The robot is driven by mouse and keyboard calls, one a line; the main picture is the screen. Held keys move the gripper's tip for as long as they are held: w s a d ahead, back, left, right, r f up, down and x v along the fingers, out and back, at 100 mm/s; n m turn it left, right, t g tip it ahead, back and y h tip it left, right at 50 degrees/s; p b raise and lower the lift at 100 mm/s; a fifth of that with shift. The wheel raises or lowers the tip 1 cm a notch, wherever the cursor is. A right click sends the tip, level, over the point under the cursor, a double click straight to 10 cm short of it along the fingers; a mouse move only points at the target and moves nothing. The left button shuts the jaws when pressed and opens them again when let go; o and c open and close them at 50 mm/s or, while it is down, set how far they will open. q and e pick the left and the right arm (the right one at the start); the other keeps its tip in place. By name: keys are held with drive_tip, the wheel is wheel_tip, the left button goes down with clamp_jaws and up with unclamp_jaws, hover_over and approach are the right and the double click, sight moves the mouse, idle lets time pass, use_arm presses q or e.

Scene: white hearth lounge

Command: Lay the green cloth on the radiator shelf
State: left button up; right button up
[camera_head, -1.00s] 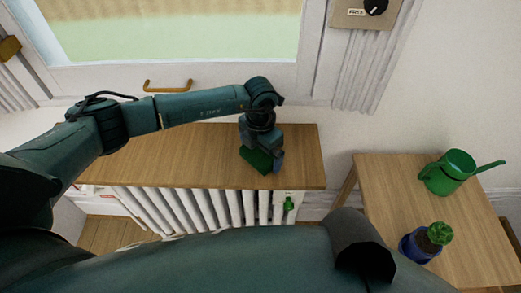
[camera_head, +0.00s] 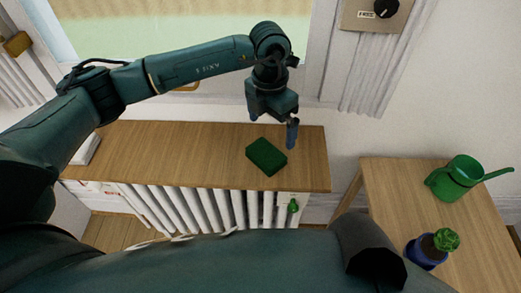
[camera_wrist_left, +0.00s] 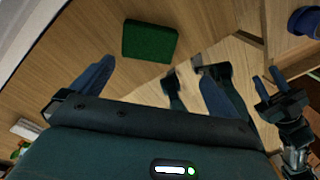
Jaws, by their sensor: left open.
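The green cloth (camera_head: 266,157), a small folded dark green block, lies on the wooden radiator shelf (camera_head: 180,150) towards its right end. Nothing holds it. My left gripper (camera_head: 273,122) is open and empty, above and behind the cloth and apart from it. In the left wrist view the cloth (camera_wrist_left: 149,41) lies beyond the two spread blue fingers (camera_wrist_left: 155,85). My right gripper (camera_wrist_left: 270,82) shows small at the right of that view, its two fingers apart with nothing between them. It is not in the head view.
The white radiator (camera_head: 215,208) with a green valve knob (camera_head: 293,206) is under the shelf. A wooden side table (camera_head: 395,190) at the right bears a green watering can (camera_head: 455,180) and a cactus in a blue pot (camera_head: 425,252). The shelf's middle is bare. The window is behind.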

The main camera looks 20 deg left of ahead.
use_arm(q)
drive_tip(key=s+d+f+g+h, duration=0.25)
drive_tip(key=s+d+h, duration=0.35)
drive_tip(key=d, duration=0.4)
drive_tip(key=s+d+r+n+g+h, duration=0.1)
drive_tip(key=s+d+r+n+h, duration=0.2)
drive_tip(key=s+d+r+h, duration=0.65)
drive_tip(key=w+a+r+n+t+h, duration=0.1)
drive_tip(key=w+n+t+h, duration=0.15)
drive_tip(key=n+t, duration=0.3)
drive_tip(key=w+a+r+n+t+h, duration=0.1)
drive_tip(key=w+r+n+t+h, duration=0.1)
drive_tip(key=n+t+h, duration=0.3)
drive_tip(key=w+a+f+n+t+y, duration=0.3)
drive_tip(key=a+f+n+t+y, duration=0.3)
drive_tip(key=n+t+y, duration=0.65)
drive_tip(key=s+a+f+n+g+y, duration=0.3)
drive_tip(key=s+a+f+n+g, duration=0.1)
drive_tip(key=f, duration=0.4)
drive_tip(key=s+a+f+n+g+y, duration=0.3)
drive_tip(key=s+a+f+n+g, duration=0.1)
drive_tip(key=a+f+n, duration=0.3)
drive_tip(key=shift+s+f+n+y, duration=0.35)
drive_tip(key=shift+s+f+n, duration=0.25)
drive_tip(key=shift+n, duration=0.6)
drive_tip(key=shift+a, duration=0.1)
